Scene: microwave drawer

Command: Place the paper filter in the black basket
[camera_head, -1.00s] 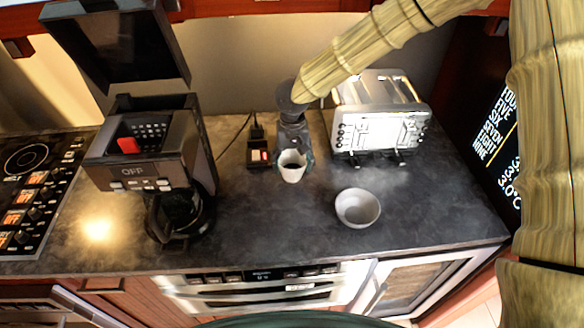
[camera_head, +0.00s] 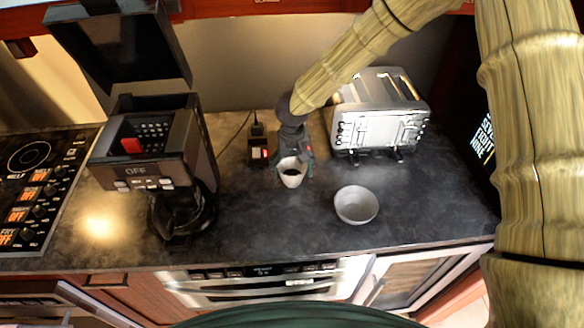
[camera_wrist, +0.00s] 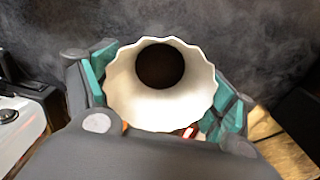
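The paper filter (camera_wrist: 123,92) is a white, fluted cup with a dark brown inside bottom. It sits between the teal pads of my gripper (camera_wrist: 160,98), which touch it on both sides. In the head view the filter (camera_head: 292,180) is at my fingertips, above the counter in front of the wall; its exact height is hard to tell. The black basket (camera_head: 172,150) is in the top of the coffee maker (camera_head: 140,178) at left, with a perforated inside and a red part. The coffee maker's lid (camera_head: 120,50) stands open. My gripper is to the right of the basket.
A glass carafe (camera_head: 180,212) sits under the coffee maker. A small black and red item (camera_head: 258,150) with a cord stands between it and my gripper. A silver toaster (camera_head: 380,128) and a grey bowl (camera_head: 356,205) are at right. A stove (camera_head: 40,185) is at far left.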

